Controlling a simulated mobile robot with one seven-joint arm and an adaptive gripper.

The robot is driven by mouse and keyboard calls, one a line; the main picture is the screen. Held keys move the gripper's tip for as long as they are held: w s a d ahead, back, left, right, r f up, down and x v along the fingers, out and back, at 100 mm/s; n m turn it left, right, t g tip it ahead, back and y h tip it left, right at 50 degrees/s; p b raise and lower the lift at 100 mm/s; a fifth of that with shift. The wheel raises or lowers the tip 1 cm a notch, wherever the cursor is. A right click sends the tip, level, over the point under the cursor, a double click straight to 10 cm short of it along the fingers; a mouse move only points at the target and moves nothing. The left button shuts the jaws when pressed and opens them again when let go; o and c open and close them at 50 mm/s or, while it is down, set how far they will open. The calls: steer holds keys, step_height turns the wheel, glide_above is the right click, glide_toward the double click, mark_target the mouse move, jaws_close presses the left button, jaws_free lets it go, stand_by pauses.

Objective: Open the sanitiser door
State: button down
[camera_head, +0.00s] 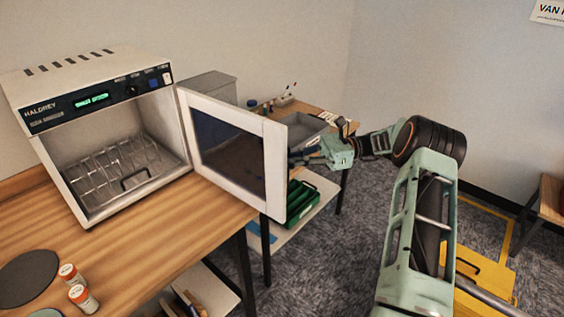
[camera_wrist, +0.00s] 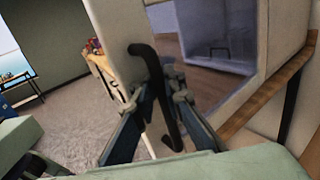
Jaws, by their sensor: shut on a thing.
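The sanitiser (camera_head: 35,112) is a white box with a dark control panel and a lit green display, standing on the wooden bench. Its white-framed door (camera_head: 276,165), with a dark window, is swung wide open past the bench edge. The chamber shows a wire rack (camera_head: 120,168) inside. My gripper (camera_head: 303,157) is at the door's free edge, on its outer side, with its tips partly hidden by the door. In the wrist view, my gripper (camera_wrist: 165,92) is shut on the black bar handle (camera_wrist: 147,58) on the door's white frame (camera_wrist: 118,35).
Two small orange-and-white jars (camera_head: 76,283) and a dark round disc (camera_head: 28,278) are on the bench front. Behind the door, another table holds a grey tray (camera_head: 305,130), with a green crate (camera_head: 302,203) below. Carpet lies open around my arm.

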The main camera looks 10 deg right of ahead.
steer(key=shift+s+d+f, duration=0.1)
steer(key=shift+d+f, duration=0.05)
steer(key=shift+d, duration=0.1)
steer(key=c, duration=2.3)
jaws_free()
steer(key=shift+c, duration=0.2)
steer(key=shift+s+d, duration=0.1)
steer(key=shift+d, duration=0.05)
steer(key=shift+w+d, duration=0.2)
steer(key=shift+d, duration=1.65)
steer(key=shift+w+d, duration=0.2)
steer(key=shift+d, duration=1.6)
